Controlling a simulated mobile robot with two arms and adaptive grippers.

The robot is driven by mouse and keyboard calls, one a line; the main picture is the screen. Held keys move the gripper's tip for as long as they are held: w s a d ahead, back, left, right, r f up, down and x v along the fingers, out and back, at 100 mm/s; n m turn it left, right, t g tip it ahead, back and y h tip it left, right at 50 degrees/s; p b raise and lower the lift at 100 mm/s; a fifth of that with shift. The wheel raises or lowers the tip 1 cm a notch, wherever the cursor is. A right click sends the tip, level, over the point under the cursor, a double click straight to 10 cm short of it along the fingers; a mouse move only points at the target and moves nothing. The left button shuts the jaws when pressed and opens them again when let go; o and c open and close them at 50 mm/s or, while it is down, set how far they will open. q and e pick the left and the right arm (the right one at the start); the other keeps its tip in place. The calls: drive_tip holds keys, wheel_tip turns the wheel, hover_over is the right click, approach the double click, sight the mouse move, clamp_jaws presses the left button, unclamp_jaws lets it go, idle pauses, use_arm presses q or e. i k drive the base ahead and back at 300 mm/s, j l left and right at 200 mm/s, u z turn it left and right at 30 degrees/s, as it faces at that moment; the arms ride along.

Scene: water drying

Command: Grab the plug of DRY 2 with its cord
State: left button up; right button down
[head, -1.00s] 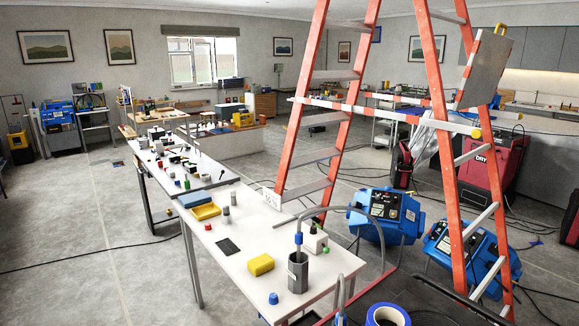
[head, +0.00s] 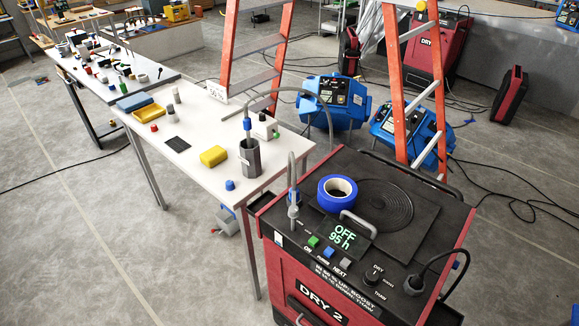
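The red and black DRY 2 machine (head: 364,262) stands in the near right of the head view, its label on the front. Its display reads OFF, 95 h. A black plug (head: 414,284) sits at the right end of its top panel, seemingly in a socket. A black cord (head: 452,256) arches from the plug to the right edge of the machine and drops down the side, where its lower run is partly hidden. Neither of my grippers is in view.
A roll of blue tape (head: 337,192) lies on the machine's top beside a metal handle (head: 358,224). A white table (head: 203,185) with a grey cup (head: 250,157) and yellow sponge (head: 213,156) stands to the left. An orange ladder (head: 398,90) and blue machines (head: 411,135) stand behind. Cords cross the floor at right.

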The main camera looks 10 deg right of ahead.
sight(417, 280)
drive_tip(key=z, duration=1.45)
